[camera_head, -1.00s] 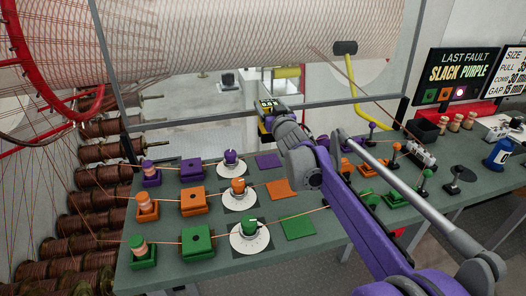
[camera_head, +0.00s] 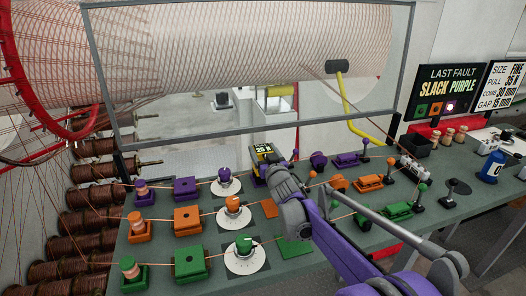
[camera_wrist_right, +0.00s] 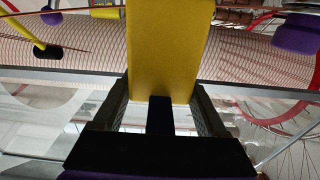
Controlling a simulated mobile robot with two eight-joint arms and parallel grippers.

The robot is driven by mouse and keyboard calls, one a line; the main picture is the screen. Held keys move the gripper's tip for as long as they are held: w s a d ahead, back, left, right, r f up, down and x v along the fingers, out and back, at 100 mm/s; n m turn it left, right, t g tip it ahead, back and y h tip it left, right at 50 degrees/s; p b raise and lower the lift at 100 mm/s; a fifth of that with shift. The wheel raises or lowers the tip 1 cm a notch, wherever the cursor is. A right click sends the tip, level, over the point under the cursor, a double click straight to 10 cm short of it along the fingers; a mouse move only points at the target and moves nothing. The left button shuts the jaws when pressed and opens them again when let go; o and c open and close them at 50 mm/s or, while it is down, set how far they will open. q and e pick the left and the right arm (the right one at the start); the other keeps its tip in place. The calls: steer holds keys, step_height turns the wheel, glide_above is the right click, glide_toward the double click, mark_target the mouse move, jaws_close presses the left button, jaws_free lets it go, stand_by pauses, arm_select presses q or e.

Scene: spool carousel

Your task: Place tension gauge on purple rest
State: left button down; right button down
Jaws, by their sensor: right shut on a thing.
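The tension gauge (camera_head: 264,151) is a yellow and black block whose display reads 25 N. My right gripper (camera_head: 272,168) is shut on it from the near right side. In the right wrist view the gauge's yellow body (camera_wrist_right: 165,50) fills the space between the two fingers (camera_wrist_right: 160,110). The gauge stands roughly upright at the far end of the row of coloured squares, right of the purple dial. The purple rest is hidden behind the gauge and gripper. I cannot tell whether the gauge touches it. My left gripper is not in view.
An orange square (camera_head: 270,208) and a green square (camera_head: 296,247) lie nearer on the grey-green table. White dials with purple (camera_head: 225,182), orange (camera_head: 233,212) and green (camera_head: 243,254) knobs stand to the left. Threads cross the table. Tensioner parts (camera_head: 369,183) stand to the right.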

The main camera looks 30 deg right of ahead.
steer(key=shift+f, duration=0.15)
jaws_free()
steer(key=shift+r, duration=0.2)
steer(key=shift+s+a, duration=0.1)
steer(key=shift+s, duration=0.15)
steer(key=v, duration=1.1)
steer(key=shift+s, duration=0.25)
